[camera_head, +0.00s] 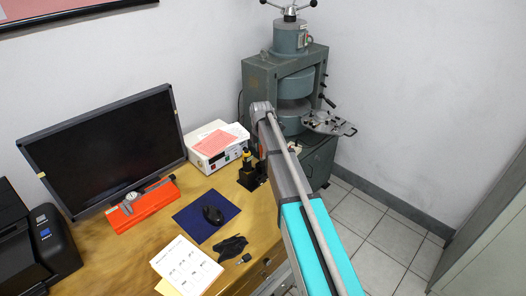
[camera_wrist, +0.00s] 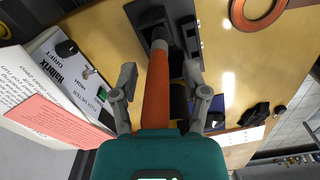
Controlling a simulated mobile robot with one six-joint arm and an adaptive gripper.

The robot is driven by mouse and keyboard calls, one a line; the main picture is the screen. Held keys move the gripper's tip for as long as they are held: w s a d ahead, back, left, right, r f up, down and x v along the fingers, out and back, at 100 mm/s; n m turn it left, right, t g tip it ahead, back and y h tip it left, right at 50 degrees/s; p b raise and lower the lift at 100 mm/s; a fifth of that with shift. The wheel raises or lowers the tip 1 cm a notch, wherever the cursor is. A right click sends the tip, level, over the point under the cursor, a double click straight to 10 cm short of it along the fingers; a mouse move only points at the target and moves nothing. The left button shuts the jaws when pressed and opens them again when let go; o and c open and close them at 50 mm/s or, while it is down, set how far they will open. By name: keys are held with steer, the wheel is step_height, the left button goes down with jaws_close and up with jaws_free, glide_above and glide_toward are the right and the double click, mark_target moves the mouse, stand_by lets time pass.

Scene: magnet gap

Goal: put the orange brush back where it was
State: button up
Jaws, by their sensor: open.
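The orange brush (camera_wrist: 156,90) shows in the wrist view as a long orange handle with a grey-black end. It lies between the two fingers of my gripper (camera_wrist: 160,76), which stand apart on either side with visible gaps. Its dark end meets a black block-like holder (camera_wrist: 148,18) on the table; I cannot tell how deep it sits in it. In the head view a black stand (camera_head: 247,181) is on the table beside my arm, which hides most of my gripper and the brush.
A white instrument box (camera_head: 214,147) with a pink sheet stands beside the stand. The green magnet machine (camera_head: 257,82) stands behind.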

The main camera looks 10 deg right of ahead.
steer(key=shift+p, duration=0.5)
steer(key=shift+w+r+p, duration=0.3)
steer(key=shift+r+p, duration=0.3)
steer(key=shift+p, duration=0.5)
step_height(320, 180, up, 9)
steer(key=p, duration=0.9)
steer(key=shift+w, duration=0.1)
steer(key=shift+s+m, duration=0.3)
steer(key=shift+s, duration=0.15)
steer(key=s+m, duration=2.1)
steer(key=s, duration=0.6)
steer(key=shift+s+d, duration=0.25)
steer(key=shift+d, duration=0.1)
